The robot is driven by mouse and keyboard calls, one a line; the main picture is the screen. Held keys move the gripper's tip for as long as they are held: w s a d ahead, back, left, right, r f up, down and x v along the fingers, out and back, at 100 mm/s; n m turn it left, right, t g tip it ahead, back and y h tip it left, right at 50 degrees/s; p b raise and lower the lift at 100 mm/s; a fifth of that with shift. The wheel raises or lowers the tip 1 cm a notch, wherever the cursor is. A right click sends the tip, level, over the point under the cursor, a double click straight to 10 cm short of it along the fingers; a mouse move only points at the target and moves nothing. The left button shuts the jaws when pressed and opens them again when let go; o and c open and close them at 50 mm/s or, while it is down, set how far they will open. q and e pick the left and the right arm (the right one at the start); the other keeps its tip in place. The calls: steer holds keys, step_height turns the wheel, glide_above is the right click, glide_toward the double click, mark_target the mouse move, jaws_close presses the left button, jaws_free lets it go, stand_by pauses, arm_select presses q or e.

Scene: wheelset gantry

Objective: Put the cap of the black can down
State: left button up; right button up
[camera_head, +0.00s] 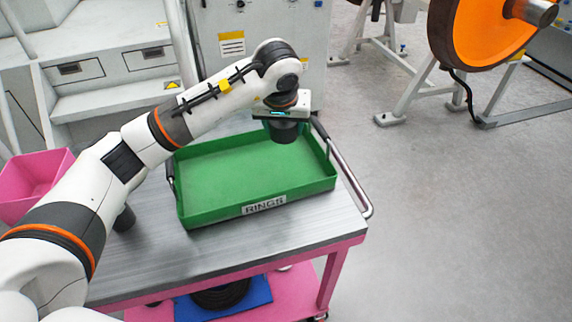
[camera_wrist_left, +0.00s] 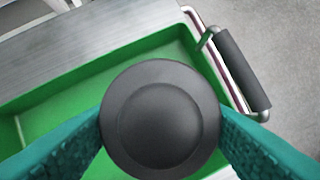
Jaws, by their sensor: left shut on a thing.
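My left gripper (camera_head: 284,116) is above the far right part of the green tray labelled RINGS (camera_head: 264,205). In the left wrist view its teal fingers (camera_wrist_left: 160,125) are shut on the round black cap (camera_wrist_left: 160,118), one on each side. The cap shows as a dark round piece below the gripper in the head view (camera_head: 285,131). It appears held above the tray, whose visible floor is bare. A dark upright cylinder (camera_head: 124,218), maybe the black can, stands on the table, partly hidden by my left arm. My right gripper is not in view.
The grey tabletop (camera_head: 300,232) has free room in front of the tray. A pink bin (camera_head: 35,183) is at the left. A blue item with black rings (camera_head: 222,295) lies on the lower shelf.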

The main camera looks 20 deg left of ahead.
arm_select(q)
glide_above(283, 165)
steer(key=s, duration=0.1)
steer(key=f, duration=0.5)
steer(key=shift+s+d+f+p, duration=0.1)
steer(key=shift+s+f+p, duration=0.1)
steer(key=shift+f+p, duration=0.2)
steer(key=shift+d+f, duration=0.1)
steer(key=shift+f, duration=0.55)
step_height(283, 165, down, 3)
steer(key=shift+f+p, duration=0.1)
steer(key=shift+p, duration=0.25)
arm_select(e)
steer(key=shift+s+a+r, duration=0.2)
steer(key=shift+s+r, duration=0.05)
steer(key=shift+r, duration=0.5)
arm_select(q)
steer(key=shift+f, duration=0.15)
steer(key=o, duration=0.9)
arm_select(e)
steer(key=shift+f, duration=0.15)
